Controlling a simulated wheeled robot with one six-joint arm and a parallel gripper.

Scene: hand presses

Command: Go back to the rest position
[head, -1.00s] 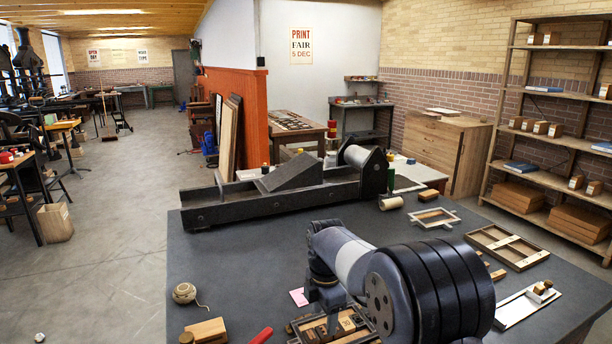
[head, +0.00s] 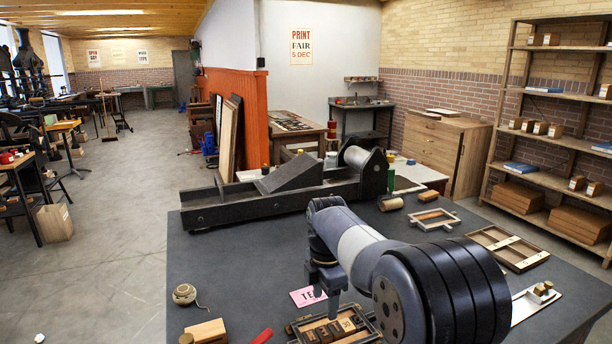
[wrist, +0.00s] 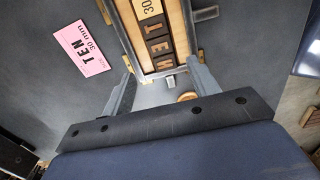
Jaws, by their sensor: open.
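My gripper (head: 328,290) hangs over the dark grey table (head: 245,255), above the left part of a wooden frame holding type. In the wrist view my gripper (wrist: 160,85) is open, its two grey fingers spread with nothing between them. The same frame shows in the head view (head: 362,318), partly hidden by my arm.
A black press bed (head: 270,203) with a roller stands along the table's back edge. A twine ball (head: 184,293), a wooden block (head: 206,331) and a red handle (head: 262,336) lie at left front. A divided tray (head: 507,248) lies at right. The middle left of the table is clear.

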